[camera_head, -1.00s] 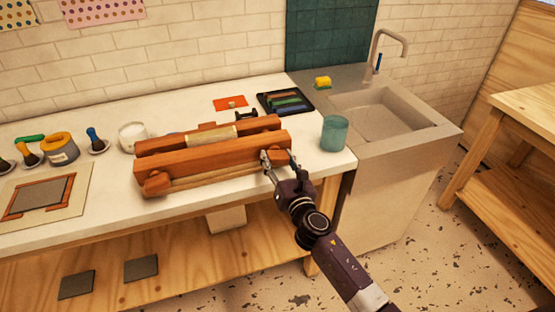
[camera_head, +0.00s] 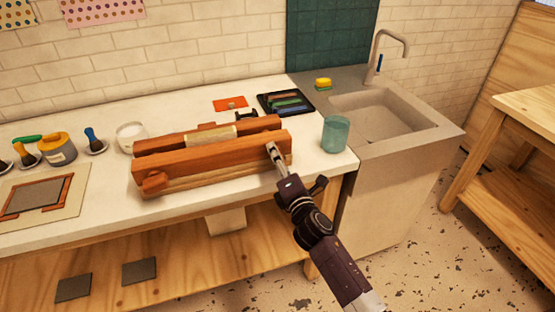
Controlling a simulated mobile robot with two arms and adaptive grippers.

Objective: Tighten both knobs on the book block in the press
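The wooden press (camera_head: 212,160) lies along the front of the counter, with two orange-brown beams. The pale book block (camera_head: 210,135) shows between the beams. My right gripper (camera_head: 273,153) is at the front beam's right end, where the right knob is hidden or hard to make out. Its fingers are seen nearly edge-on, one behind the other, so their opening and any grip on the knob cannot be told. My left gripper is not in view.
A teal cup (camera_head: 335,134) stands just right of the press. A black tray (camera_head: 285,103) and an orange card (camera_head: 230,104) lie behind it. A white jar (camera_head: 131,137) stands at its left. The sink (camera_head: 385,110) is at the right.

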